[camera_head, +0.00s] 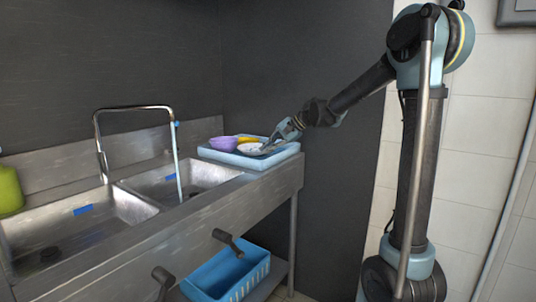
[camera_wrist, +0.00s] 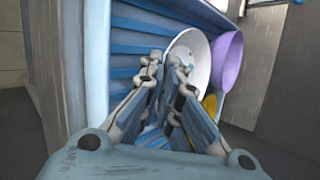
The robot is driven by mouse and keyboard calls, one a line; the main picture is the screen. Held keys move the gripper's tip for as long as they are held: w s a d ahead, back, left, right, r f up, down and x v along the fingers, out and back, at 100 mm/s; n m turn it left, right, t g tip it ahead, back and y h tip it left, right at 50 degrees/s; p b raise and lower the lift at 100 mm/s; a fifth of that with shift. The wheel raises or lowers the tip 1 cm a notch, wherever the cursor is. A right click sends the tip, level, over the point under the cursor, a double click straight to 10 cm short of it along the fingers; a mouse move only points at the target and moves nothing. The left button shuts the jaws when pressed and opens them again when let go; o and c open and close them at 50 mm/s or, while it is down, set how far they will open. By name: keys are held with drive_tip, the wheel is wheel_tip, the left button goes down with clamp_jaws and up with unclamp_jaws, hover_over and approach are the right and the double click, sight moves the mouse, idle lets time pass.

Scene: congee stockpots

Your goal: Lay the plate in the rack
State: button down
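The white plate (camera_wrist: 200,54) stands tilted, its face partly showing, within the blue rack (camera_wrist: 127,22) in the wrist view. My gripper (camera_wrist: 165,62) has its fingers close together, with the plate's near rim between the tips. The right finger covers part of the plate. In the head view the plate (camera_head: 251,147) is a small white shape in the rack (camera_head: 228,159) at the right end of the sink counter. My gripper (camera_head: 275,139) reaches down to it from the right. Whether the plate's lower edge touches the rack floor is hidden.
A purple bowl (camera_wrist: 229,62) is just right of the plate, and a yellow item (camera_wrist: 210,103) lies below it. The double sink with a tap (camera_head: 132,108) is left of the rack. A blue basket (camera_head: 228,276) sits on the lower shelf.

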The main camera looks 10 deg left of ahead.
drive_tip(key=shift+f, duration=0.75)
drive_tip(key=c, duration=2.1)
unclamp_jaws()
drive_tip(key=shift+d+r, duration=0.1)
drive_tip(key=v, duration=1.1)
drive_tip(key=shift+s+d+r, duration=0.1)
drive_tip(key=shift+d+r, duration=0.1)
drive_tip(key=shift+d, duration=0.15)
drive_tip(key=s+d+f+n+h, duration=0.1)
drive_tip(key=s+d+f+h, duration=0.2)
drive_tip(key=s+d+f, duration=0.5)
drive_tip(key=s+d+f+n+t+h, duration=0.1)
drive_tip(key=s+d+f+n+h, duration=0.1)
drive_tip(key=s+d+f, duration=0.7)
drive_tip(key=s+d+f+n+t+h, duration=0.1)
drive_tip(key=s+d+f+h, duration=0.3)
drive_tip(key=s+d+f, duration=0.5)
drive_tip(key=shift+s+d+f+n+h, duration=0.15)
drive_tip(key=shift+s+d+n+h, duration=0.05)
drive_tip(key=shift+s+d, duration=1.25)
drive_tip(key=shift+s+d+f+n+h, duration=0.1)
drive_tip(key=shift+s+d+n+h, duration=0.1)
drive_tip(key=shift+s+d, duration=1.25)
drive_tip(key=shift+s+a, duration=0.25)
